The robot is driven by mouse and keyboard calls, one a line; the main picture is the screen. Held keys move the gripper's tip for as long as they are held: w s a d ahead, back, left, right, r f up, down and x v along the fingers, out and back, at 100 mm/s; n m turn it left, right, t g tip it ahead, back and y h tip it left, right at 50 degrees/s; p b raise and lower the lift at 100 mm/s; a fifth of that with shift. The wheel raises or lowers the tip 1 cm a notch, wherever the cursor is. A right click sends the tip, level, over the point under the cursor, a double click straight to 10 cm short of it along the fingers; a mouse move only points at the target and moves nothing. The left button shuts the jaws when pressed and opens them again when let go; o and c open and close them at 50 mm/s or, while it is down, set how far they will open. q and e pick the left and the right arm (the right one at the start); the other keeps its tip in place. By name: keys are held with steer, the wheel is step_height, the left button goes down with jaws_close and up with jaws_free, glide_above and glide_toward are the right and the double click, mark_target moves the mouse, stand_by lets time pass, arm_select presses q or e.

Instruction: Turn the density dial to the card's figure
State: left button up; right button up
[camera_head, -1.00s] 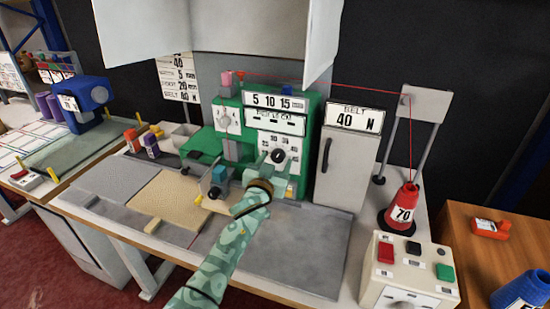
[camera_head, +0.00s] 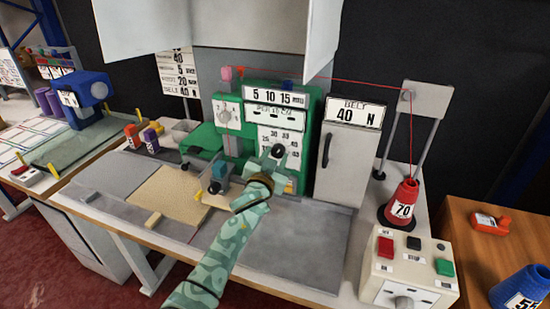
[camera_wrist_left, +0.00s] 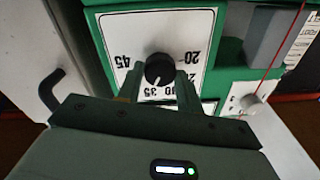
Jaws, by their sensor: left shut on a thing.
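The density dial is a black round knob (camera_wrist_left: 159,70) on a white scale plate (camera_wrist_left: 128,25) with black figures. In the left wrist view the plate looks upside down, with 45 at left and 35 below the knob. My left gripper (camera_wrist_left: 157,82) is shut on the knob, one finger on each side. In the head view the gripper (camera_head: 274,156) covers part of the dial (camera_head: 278,151). A white mark shows at the knob's lower edge in the wrist view. The card (camera_head: 179,74) hangs behind the bench at left; its small print is hard to read.
The green machine (camera_head: 310,105) stands around the dial. A grey cabinet (camera_head: 338,170) with a BELT 40 N sign (camera_head: 354,113) stands right of it. A red thread runs to a red cone (camera_head: 404,203). A button box (camera_head: 411,265) sits at front right.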

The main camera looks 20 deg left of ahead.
arm_select(q)
steer(key=m, duration=0.3)
steer(key=shift+f+m, duration=0.15)
steer(key=shift+m, duration=0.25)
steer(key=shift+m+b, duration=0.3)
steer(key=shift+m, duration=0.8)
steer(key=o, duration=1)
steer(key=shift+s, duration=0.1)
